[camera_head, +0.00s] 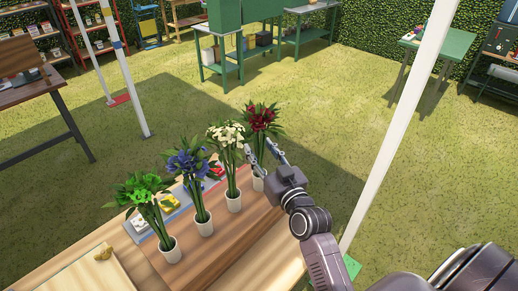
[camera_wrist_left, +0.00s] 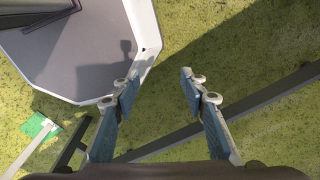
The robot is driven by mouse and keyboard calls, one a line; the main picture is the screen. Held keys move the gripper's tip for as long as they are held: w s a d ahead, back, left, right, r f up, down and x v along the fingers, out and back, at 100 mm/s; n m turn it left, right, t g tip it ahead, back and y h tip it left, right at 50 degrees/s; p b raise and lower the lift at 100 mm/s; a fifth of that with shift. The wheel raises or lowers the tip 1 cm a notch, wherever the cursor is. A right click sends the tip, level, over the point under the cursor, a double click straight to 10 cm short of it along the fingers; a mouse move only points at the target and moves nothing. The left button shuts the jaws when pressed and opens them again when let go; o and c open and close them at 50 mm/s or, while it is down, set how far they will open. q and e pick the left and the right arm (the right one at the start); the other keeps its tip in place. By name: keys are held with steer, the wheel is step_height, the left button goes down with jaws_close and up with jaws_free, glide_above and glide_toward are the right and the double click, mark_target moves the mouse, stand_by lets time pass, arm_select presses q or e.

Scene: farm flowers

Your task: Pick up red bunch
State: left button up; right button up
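The red bunch (camera_head: 263,116) stands upright in a white vase (camera_head: 258,183) at the right end of a row of flower bunches on the wooden table. My right gripper (camera_head: 259,146) is open at the red bunch's stems, below its blooms. Its two fingers are spread apart and seem to lie on either side of the stems; I cannot tell whether they touch. My left gripper (camera_wrist_left: 160,82) shows in the left wrist view, open and empty, above the grass and part of my grey base.
White flowers (camera_head: 228,134), blue flowers (camera_head: 188,163) and green flowers (camera_head: 143,188) stand in white vases to the left of the red bunch, close together. A white pole (camera_head: 400,125) rises right of my right arm. Grass lies beyond the table.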

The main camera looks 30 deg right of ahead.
steer(key=shift+w, duration=0.45)
steer(key=c, duration=0.5)
steer(key=shift+c, duration=1.2)
steer(key=shift+s, duration=0.1)
steer(key=shift+c, duration=1.2)
arm_select(q)
steer(key=shift+w+a+r, duration=0.1)
steer(key=shift+w+r, duration=0.05)
steer(key=shift+w, duration=0.1)
arm_select(e)
jaws_close()
